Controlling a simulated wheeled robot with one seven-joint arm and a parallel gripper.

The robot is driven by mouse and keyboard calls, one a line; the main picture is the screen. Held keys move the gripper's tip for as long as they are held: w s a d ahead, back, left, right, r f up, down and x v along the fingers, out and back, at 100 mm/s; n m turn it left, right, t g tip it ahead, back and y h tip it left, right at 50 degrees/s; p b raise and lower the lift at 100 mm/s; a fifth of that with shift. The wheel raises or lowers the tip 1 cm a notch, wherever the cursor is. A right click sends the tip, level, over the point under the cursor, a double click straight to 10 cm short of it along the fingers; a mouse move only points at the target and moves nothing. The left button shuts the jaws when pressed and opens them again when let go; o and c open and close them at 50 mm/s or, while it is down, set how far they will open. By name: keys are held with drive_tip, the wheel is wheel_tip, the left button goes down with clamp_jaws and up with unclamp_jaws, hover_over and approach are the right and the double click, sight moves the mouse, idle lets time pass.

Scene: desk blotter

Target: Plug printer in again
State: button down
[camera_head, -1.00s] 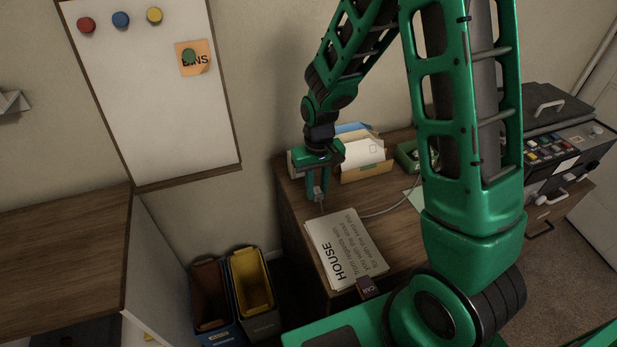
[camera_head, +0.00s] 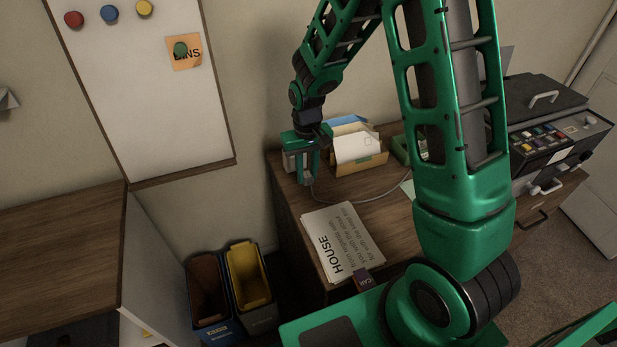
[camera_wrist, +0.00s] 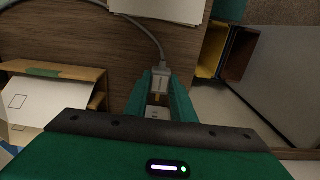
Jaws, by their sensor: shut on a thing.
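My gripper (camera_head: 307,180) is shut on a grey plug, low over the back left of the wooden desk. In the wrist view the plug (camera_wrist: 155,73) sits between my green fingertips (camera_wrist: 160,82), its grey cable (camera_wrist: 142,27) curving away to the upper left. A pale block (camera_wrist: 157,113), seemingly the socket, shows between the fingers beyond the plug. It is partly hidden by my gripper, and I cannot tell if the plug touches it. The printer (camera_head: 548,140), dark with coloured buttons, stands at the right.
An envelope holder (camera_head: 362,166) stands right of my gripper. A paper stack marked HOUSE (camera_head: 338,245) lies at the desk's front left. A wall and whiteboard (camera_head: 150,110) are behind.

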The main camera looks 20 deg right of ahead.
drive_tip(key=shift+w, duration=1)
drive_tip(key=shift+w+a, duration=0.1)
drive_tip(key=shift+w, duration=1.35)
idle(1.1)
drive_tip(key=c, duration=1.4)
unclamp_jaws()
drive_tip(key=shift+c, duration=0.2)
drive_tip(key=shift+r, duration=0.1)
wheel_tip(320, 180, up, 11)
drive_tip(key=shift+f, duration=0.2)
drive_tip(key=shift+w, duration=0.1)
